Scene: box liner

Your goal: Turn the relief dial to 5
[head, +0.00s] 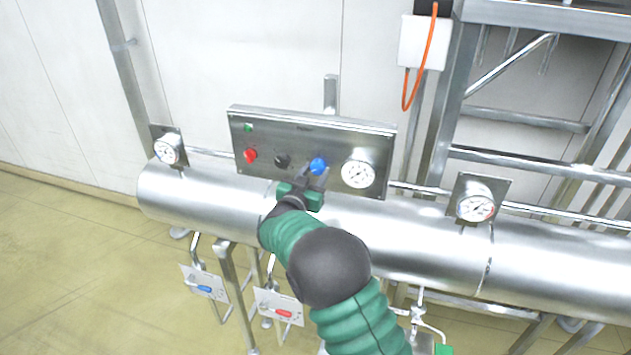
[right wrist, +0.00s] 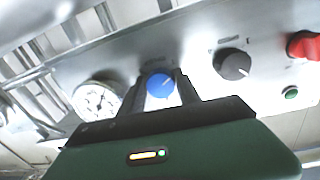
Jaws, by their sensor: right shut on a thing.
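The metal control panel (head: 312,127) stands behind the large steel pipe. It carries a red knob (head: 250,156), a black dial (head: 282,160) and a blue dial (head: 318,165) in a row. My right gripper (head: 316,174) reaches up to the blue dial and is shut on it. In the right wrist view the blue dial (right wrist: 161,86) sits between the two dark fingers, its pale pointer mark tilted up and to the right. The black dial (right wrist: 234,65) shows clear of the gripper. The labels are too small to read. My left gripper is not in view.
A round gauge (head: 358,173) sits on the panel right of the blue dial. The steel pipe (head: 400,238) runs below the panel. Other gauges stand at left (head: 168,149) and right (head: 476,205). Valve plates with blue and red handles hang below the pipe.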

